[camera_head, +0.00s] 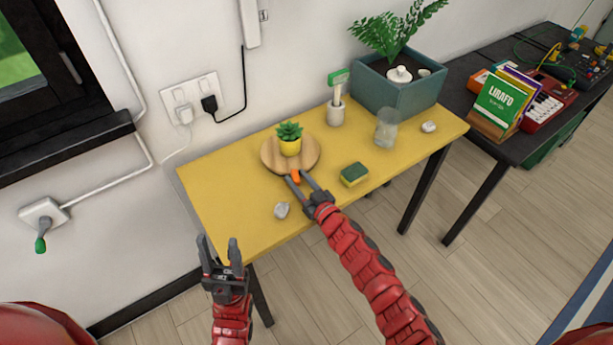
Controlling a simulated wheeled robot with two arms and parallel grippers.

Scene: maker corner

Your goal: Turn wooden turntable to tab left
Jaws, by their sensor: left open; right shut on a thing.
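The round wooden turntable (271,157) lies on the yellow table, left of its middle. A small succulent in a yellow pot (290,145) stands on it. Its orange tab (295,177) is at the turntable's front edge, facing me. My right gripper (299,179) reaches in from the front right and is shut on the orange tab, with its fingers partly around it. My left gripper (218,246) is open and empty, in front of the table's front left edge and apart from the turntable.
On the yellow table (225,205) are a sponge (354,174), a whitish stone (282,210), a glass (387,128), a brush in a holder (336,108) and a teal planter (398,91). The table's left part is clear. A dark table (515,146) stands at the right.

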